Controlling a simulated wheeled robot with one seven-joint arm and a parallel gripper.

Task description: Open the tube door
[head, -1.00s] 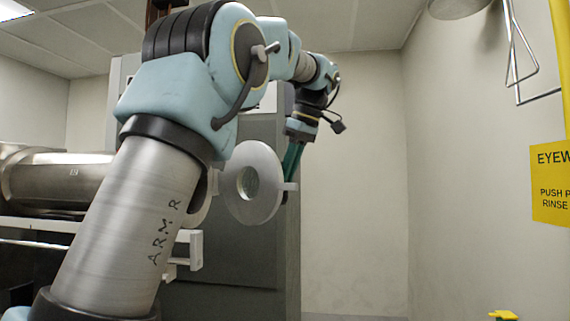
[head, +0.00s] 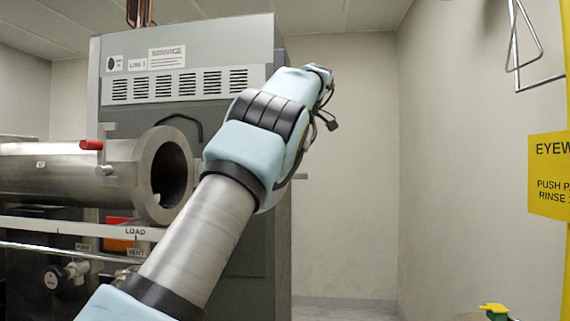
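The metal tube (head: 70,172) lies level at the left, with a thick flange (head: 157,200) at its right end. The flange's round mouth (head: 170,178) is uncovered and dark inside.
A grey cabinet (head: 185,55) with vents stands behind the tube. A white rail marked LOAD (head: 135,232) runs below the tube, with a valve knob (head: 54,278) underneath. A yellow eyewash sign (head: 550,175) hangs there.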

